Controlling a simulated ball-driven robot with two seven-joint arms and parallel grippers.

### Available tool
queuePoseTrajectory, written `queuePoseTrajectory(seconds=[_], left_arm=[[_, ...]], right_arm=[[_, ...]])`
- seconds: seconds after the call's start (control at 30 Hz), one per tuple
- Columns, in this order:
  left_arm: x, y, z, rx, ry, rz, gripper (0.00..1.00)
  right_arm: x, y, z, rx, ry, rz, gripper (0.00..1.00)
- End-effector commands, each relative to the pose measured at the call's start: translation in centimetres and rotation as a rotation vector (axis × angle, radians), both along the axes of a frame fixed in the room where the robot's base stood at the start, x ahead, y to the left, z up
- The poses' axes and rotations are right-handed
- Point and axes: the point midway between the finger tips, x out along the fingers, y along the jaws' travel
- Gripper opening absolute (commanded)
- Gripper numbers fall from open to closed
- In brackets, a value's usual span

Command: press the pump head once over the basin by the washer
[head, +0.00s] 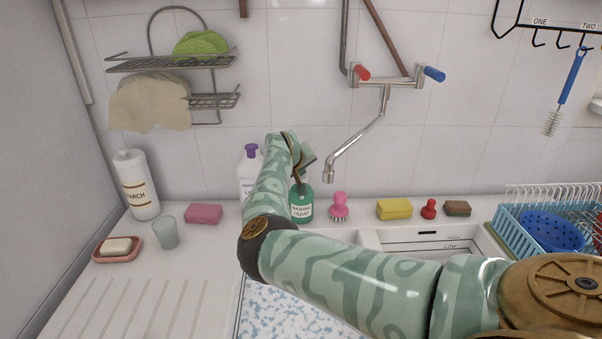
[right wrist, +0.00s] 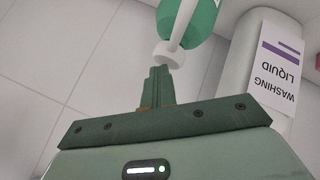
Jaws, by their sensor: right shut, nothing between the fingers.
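A green pump bottle (head: 301,206) with a white label stands at the back of the counter. Its white pump head (right wrist: 168,55) and green body (right wrist: 200,18) show in the right wrist view. My right gripper (head: 304,160) is above the bottle in the head view. In the right wrist view its fingers (right wrist: 160,70) are shut and empty, with their tips right at the pump head; I cannot tell whether they touch. A white, rimmed area with a dark strip and lettering (head: 428,240) lies below the tap; my arm hides much of it, so basin and washer are hard to tell apart. My left gripper is out of view.
A white purple-capped bottle (head: 247,166) stands just left of the pump bottle. A pink brush (head: 339,207) is close on its right. The tap (head: 329,172) hangs from the wall further right. A yellow sponge (head: 394,209) and a dish rack (head: 511,222) are beyond.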

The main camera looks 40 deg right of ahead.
Motion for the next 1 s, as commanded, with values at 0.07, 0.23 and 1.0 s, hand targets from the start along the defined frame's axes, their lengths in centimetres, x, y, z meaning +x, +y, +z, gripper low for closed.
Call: queuePoseTrajectory(seconds=[0.07, 0.23, 1.0], left_arm=[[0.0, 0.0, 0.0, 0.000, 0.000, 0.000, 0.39], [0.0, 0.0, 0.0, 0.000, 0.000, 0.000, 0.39], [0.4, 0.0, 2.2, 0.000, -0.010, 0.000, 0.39]], right_arm=[[0.0, 0.0, -0.2, 0.002, 0.003, 0.000, 0.00], [-0.1, 0.0, -0.1, 0.002, 0.003, 0.000, 0.00], [0.0, 0.0, 2.7, 0.002, 0.002, -0.001, 0.00]])
